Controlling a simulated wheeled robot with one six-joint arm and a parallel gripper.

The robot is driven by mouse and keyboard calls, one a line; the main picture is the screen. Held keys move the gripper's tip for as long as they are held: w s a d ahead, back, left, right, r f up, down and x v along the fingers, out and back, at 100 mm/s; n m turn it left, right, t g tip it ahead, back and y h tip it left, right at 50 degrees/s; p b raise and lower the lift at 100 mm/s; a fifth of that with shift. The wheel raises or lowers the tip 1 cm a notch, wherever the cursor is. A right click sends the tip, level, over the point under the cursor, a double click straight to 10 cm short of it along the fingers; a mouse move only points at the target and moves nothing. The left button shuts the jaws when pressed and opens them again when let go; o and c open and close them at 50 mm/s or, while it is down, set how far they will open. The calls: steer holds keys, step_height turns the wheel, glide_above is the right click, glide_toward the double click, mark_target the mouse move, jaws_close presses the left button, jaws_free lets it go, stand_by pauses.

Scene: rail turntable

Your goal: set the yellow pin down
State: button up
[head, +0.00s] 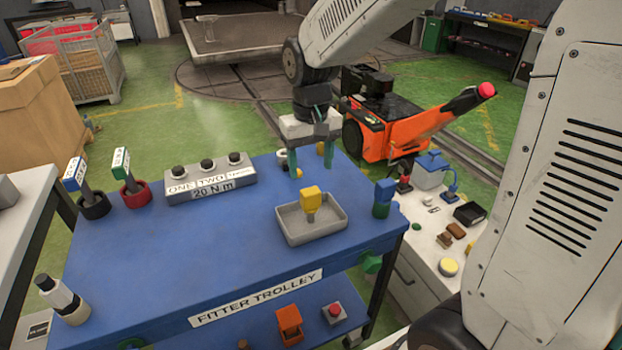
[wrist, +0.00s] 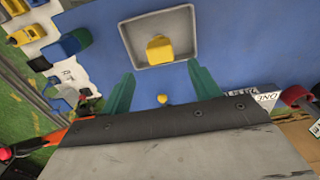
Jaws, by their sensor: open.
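A yellow pin (head: 311,198) with a blocky yellow head and a short grey stem is in the shallow grey tray (head: 283,234) on the blue trolley top. In the wrist view the yellow head (wrist: 160,48) shows inside the tray (wrist: 128,38), and its stem is hidden. My gripper (head: 292,170) is open above the trolley, behind the tray, apart from the pin. In the wrist view my gripper's (wrist: 160,72) green fingers are spread with nothing between them. A small round yellow thing (wrist: 162,98) lies below, near the gripper base; I cannot tell what it is.
A grey box labelled ONE TWO (head: 208,178) stands left of the gripper on the trolley (head: 180,255). A green-and-blue piece (head: 383,198) stands right of the tray. The trolley's left front is mostly clear. An orange machine (head: 400,135) is behind, and a cluttered white cabinet (head: 425,240) is at right.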

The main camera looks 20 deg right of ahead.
steer(key=shift+r, duration=0.5)
steer(key=shift+s+r, duration=0.2)
steer(key=s+d+r, duration=0.1)
steer(key=s+r, duration=0.2)
steer(key=s, duration=0.8)
steer(key=s+d+r+t, duration=0.1)
steer(key=s+d+r, duration=0.1)
steer(key=s, duration=0.9)
steer(key=shift+s+r, duration=0.35)
steer(key=shift+r, duration=0.1)
